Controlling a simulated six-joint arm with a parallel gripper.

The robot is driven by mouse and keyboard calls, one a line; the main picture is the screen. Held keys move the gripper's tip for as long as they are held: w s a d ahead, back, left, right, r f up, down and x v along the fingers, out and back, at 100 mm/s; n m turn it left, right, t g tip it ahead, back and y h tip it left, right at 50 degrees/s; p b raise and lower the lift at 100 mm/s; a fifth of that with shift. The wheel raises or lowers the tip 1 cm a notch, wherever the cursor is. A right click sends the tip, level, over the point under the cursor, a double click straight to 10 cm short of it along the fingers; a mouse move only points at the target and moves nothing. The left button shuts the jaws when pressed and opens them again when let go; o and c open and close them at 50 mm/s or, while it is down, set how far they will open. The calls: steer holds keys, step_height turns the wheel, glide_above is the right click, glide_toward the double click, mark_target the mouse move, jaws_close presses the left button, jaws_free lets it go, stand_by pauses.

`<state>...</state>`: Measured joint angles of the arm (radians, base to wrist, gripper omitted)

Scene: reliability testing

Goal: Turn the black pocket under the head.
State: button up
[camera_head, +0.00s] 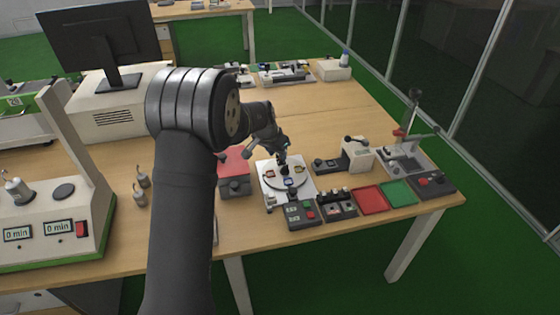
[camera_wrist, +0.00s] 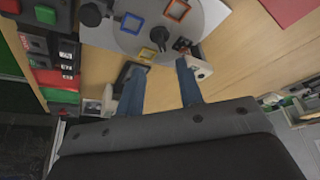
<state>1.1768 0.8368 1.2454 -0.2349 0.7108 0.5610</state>
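A round grey turntable (camera_head: 279,182) sits on a white base, with small coloured square pockets near its rim. A small black shape (camera_wrist: 182,44) near the rim may be the black pocket; I cannot be sure. A dark knob-like part (camera_wrist: 92,14) stands over the disc and may be the head. My gripper (camera_wrist: 158,68) is open and empty, its fingers apart near the disc edge. In the head view it is above the turntable.
A control box (camera_head: 300,214) with green and red buttons is in front of the turntable. A red-topped box (camera_head: 234,168) stands left. A white-and-black device (camera_head: 356,154), a red tray (camera_head: 369,198) and a green tray (camera_head: 398,193) are right.

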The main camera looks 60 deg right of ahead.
mark_target(283, 168)
steer(key=v, duration=0.7)
steer(key=shift+r, duration=0.2)
steer(key=shift+a+f, duration=0.1)
steer(key=x, duration=1.7)
